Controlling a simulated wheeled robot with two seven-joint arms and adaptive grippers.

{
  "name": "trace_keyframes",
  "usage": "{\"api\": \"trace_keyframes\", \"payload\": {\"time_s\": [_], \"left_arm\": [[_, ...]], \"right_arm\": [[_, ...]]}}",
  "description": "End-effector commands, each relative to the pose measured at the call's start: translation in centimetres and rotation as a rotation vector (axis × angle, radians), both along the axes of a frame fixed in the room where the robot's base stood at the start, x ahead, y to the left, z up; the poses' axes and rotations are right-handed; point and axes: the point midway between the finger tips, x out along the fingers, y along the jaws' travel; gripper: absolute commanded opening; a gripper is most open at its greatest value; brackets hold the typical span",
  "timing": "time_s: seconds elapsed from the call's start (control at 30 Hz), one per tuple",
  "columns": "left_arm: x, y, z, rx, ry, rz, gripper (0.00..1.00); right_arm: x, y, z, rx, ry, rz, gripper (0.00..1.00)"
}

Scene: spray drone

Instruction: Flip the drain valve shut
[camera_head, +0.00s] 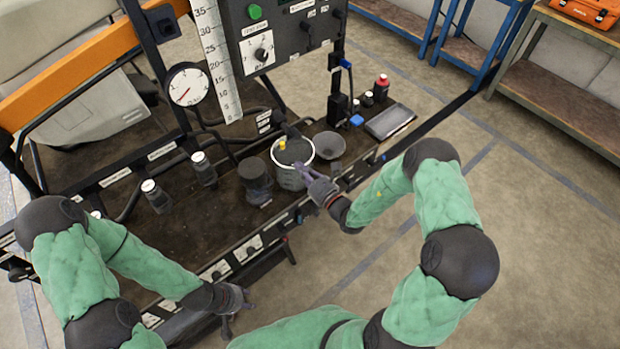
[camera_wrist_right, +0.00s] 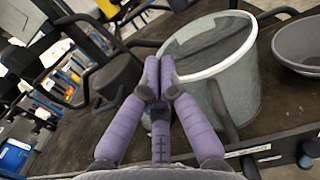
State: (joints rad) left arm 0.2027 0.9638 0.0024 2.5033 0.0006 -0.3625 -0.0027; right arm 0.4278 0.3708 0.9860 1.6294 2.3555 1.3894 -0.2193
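I cannot make out for certain which part is the drain valve. A grey bucket with a white rim (camera_head: 308,163) stands on the dark bench, with a small yellow piece (camera_head: 282,145) at its rim. My right gripper (camera_head: 303,171) is at the bucket's near right side. In the right wrist view, its purple fingers (camera_wrist_right: 153,75) are together in front of the bucket (camera_wrist_right: 240,85), with nothing clearly between them. Whether they touch the bucket I cannot tell. My left gripper (camera_head: 228,318) hangs low near the bench's front edge; its fingers are too small to read.
A dark canister (camera_head: 256,178) stands left of the bucket and a grey bowl (camera_head: 328,145) to its right. A gauge (camera_head: 188,86), a scale (camera_head: 215,60) and a control box (camera_head: 280,30) rise behind. Small knob panels (camera_head: 248,248) line the front edge. Open floor lies to the right.

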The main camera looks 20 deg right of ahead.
Motion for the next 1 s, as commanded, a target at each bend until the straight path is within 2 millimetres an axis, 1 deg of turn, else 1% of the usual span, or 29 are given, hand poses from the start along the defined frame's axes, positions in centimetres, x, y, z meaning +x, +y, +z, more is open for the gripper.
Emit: {"api": "trace_keyframes", "payload": {"time_s": [0.03,0.17,0.2,0.3,0.5,1.0], "left_arm": [[0.0,0.0,-0.5,0.000,0.000,0.000,0.40],[0.0,0.0,-1.2,0.000,0.000,0.000,0.40],[0.0,0.0,-1.1,0.000,0.000,0.000,0.40],[0.0,0.0,-1.3,0.000,0.000,0.000,0.40],[0.0,0.0,-1.4,0.000,0.000,0.000,0.40],[0.0,0.0,-1.4,0.000,0.000,0.000,0.40]], "right_arm": [[0.9,0.5,-0.1,0.000,-0.002,0.004,0.00],[3.1,1.3,0.0,0.000,-0.002,0.004,0.00],[3.1,1.1,1.0,-0.001,-0.004,0.001,0.00],[3.2,1.2,2.3,-0.001,-0.001,0.001,0.00],[3.5,1.3,3.8,-0.001,0.000,0.001,0.00],[3.5,1.1,4.1,0.004,0.003,0.000,0.00]]}}
